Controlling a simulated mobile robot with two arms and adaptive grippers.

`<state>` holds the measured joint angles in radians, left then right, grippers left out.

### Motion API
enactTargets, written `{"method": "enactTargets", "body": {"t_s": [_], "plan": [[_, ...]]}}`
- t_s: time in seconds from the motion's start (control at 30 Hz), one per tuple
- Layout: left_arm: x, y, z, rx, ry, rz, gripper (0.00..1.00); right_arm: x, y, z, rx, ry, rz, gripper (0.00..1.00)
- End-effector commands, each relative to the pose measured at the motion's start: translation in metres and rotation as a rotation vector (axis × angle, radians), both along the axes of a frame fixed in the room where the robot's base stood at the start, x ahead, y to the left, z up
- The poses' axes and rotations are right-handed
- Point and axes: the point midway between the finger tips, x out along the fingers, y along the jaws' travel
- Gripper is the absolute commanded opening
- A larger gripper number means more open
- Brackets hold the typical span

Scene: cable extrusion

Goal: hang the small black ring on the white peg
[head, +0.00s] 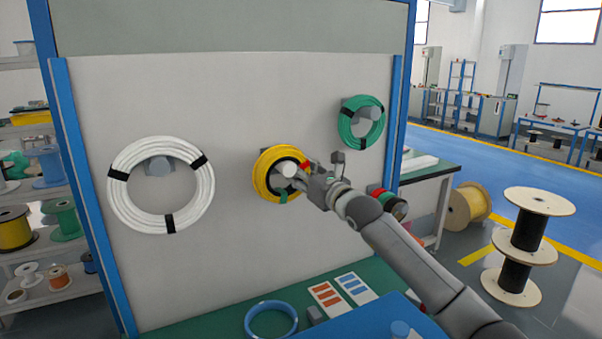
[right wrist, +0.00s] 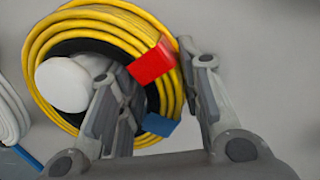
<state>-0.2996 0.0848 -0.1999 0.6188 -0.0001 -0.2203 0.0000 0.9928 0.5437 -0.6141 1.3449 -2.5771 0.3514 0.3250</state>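The white peg (head: 289,169) sticks out of the upright panel; its round white end (right wrist: 63,84) is at the left in the right wrist view. A yellow cable coil (head: 263,187) with red and blue bands hangs around the peg; it also fills the right wrist view (right wrist: 105,22). A black ring (right wrist: 85,46) shows as a dark band inside the yellow coil, around the peg, partly hidden by my finger. My right gripper (right wrist: 148,70) is open, one finger inside the coil by the peg, the other outside its right edge. My left gripper is out of view.
A white coil (head: 118,198) hangs on the panel's left, a green coil (head: 346,128) at upper right. A blue ring (head: 250,323) and label cards (head: 340,290) lie on the green bench (head: 190,330) below. Panel between the coils is bare.

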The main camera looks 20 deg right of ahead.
Motion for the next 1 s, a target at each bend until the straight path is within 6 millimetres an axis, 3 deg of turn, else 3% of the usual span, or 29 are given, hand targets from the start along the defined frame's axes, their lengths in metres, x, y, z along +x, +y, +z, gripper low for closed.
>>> {"method": "enactTargets", "body": {"t_s": [0.17, 0.67, 1.0], "plan": [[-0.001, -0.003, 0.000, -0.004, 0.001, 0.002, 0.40, 0.000, 0.001, 0.002, 0.001, -0.004, 0.003, 0.57], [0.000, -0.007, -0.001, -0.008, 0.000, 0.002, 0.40, -0.002, 0.005, -0.001, 0.000, -0.001, 0.008, 0.57], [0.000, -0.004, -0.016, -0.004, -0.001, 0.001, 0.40, -0.027, -0.001, 0.000, 0.002, -0.007, 0.009, 0.57]]}}
